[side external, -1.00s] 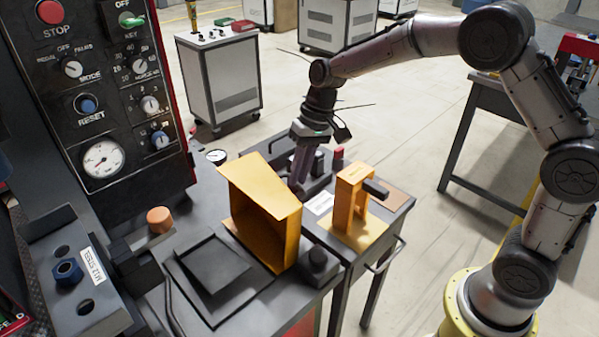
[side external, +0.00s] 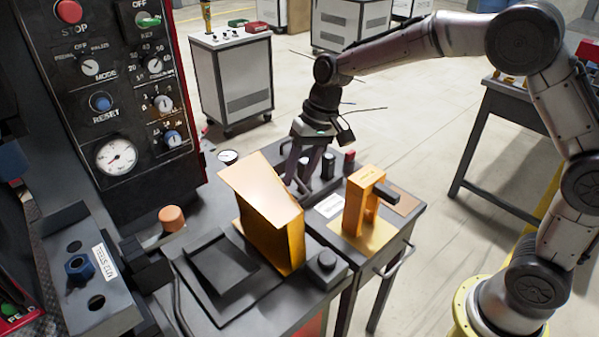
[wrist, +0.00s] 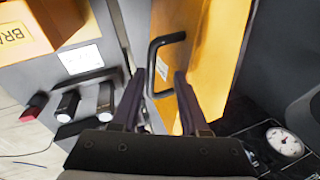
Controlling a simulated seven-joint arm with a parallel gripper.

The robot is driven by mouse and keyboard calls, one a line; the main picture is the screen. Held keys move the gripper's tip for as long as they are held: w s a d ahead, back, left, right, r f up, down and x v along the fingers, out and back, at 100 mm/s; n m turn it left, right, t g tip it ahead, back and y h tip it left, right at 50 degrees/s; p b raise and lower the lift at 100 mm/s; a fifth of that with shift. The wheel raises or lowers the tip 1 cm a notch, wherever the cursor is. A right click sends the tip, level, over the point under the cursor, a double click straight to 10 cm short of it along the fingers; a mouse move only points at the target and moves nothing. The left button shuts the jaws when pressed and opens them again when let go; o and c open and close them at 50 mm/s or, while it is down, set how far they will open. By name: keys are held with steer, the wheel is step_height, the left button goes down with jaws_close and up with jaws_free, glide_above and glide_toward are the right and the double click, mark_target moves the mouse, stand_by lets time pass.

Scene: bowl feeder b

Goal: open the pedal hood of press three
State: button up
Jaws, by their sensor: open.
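The yellow hood (side external: 272,228) stands on the dark bench beside a flat black plate (side external: 222,263), its top leaning left over that side. In the wrist view, its yellow panel (wrist: 205,50) carries a black bar handle (wrist: 152,68). My gripper (side external: 294,184) is at the far side of the hood, its fingertips partly hidden by the hood's edge in the side view. In the wrist view my gripper (wrist: 164,78) is open, with the handle's lower part between or just beyond its fingertips; contact is unclear.
A second yellow bracket-like part (side external: 362,205) stands right of the hood.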

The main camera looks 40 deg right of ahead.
steer(key=v, duration=1.4)
steer(key=shift+w+a+f, duration=0.1)
